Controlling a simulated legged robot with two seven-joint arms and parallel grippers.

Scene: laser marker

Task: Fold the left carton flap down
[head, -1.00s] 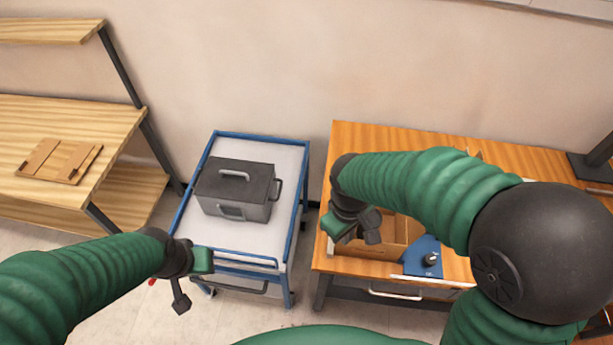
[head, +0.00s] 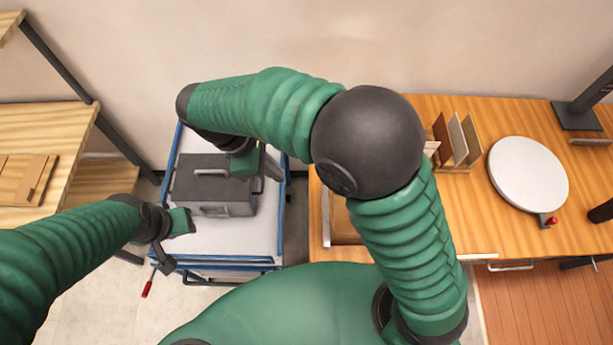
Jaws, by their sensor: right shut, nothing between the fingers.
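The brown carton (head: 346,226) is on the wooden table. Only a small part of its left side shows, because my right arm hides the rest. A pale edge runs along its left; the pose of its left flap cannot be told. My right gripper (head: 246,161) is shut and empty, left of the table and above the right end of a dark grey case. My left gripper (head: 168,264) hangs in front of the trolley's left side, away from the carton. Whether its fingers are open cannot be told.
The dark grey case (head: 206,183) sits on a blue-framed trolley (head: 235,238). The wooden table (head: 440,225) bears a round white disc (head: 528,174) and a rack of upright panels (head: 457,140). A wooden shelf (head: 45,125) stands at left. A red-handled tool (head: 148,289) shows below my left gripper.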

